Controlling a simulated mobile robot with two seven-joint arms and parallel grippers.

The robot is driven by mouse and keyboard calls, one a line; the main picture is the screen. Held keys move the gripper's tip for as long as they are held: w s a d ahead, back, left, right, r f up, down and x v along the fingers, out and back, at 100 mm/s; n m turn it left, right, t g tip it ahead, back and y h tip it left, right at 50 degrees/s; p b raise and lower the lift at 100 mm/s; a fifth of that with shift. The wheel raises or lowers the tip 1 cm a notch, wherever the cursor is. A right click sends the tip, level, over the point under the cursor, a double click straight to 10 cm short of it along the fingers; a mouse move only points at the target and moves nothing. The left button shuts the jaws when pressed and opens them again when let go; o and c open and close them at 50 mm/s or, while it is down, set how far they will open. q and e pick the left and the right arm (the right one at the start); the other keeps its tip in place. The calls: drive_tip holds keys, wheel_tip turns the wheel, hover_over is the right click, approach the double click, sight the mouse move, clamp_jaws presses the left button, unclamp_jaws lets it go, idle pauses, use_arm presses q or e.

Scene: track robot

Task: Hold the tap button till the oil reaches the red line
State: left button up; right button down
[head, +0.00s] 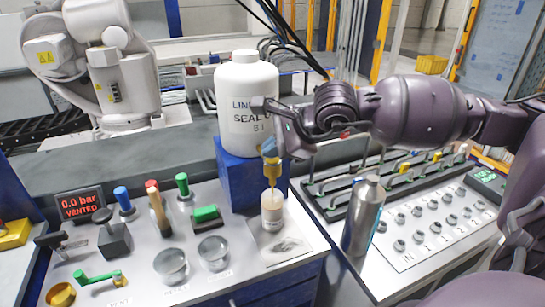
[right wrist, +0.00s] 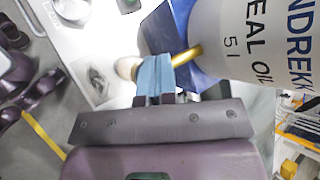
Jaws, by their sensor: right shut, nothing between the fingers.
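A large white seal oil container (head: 247,105) stands on a blue block (head: 235,178). Its brass tap (head: 272,172) shows at the front, and also in the right wrist view (right wrist: 187,56). A small cream-coloured bottle (head: 272,212) stands upright below the tap. A thin amber strip runs from the tap to the bottle's top; I cannot tell spout from flowing oil. My right gripper (head: 269,147) is shut and empty, its blue fingertips at the top of the tap, also in the wrist view (right wrist: 153,75). The button is hidden behind them. I cannot make out the red line or oil level. My left gripper is not in view.
A metal flask (head: 363,215) stands right of the bottle. Two glass jars (head: 212,252), several coloured handles and a red display (head: 79,204) reading 0.0 bar, VENTED are at the left. A panel of knobs (head: 430,225) lies at the right. A grey robot arm (head: 110,60) stands behind.

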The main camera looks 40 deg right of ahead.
sight(272, 160)
drive_tip(key=shift+r, duration=0.1)
drive_tip(key=shift+r+p, duration=0.3)
drive_tip(key=shift+r, duration=0.45)
drive_tip(key=shift+r, duration=0.1)
drive_tip(key=shift+r+p, duration=0.35)
drive_tip(key=shift+r, duration=0.6)
drive_tip(key=shift+r+p, duration=0.5)
drive_tip(key=shift+r, duration=0.95)
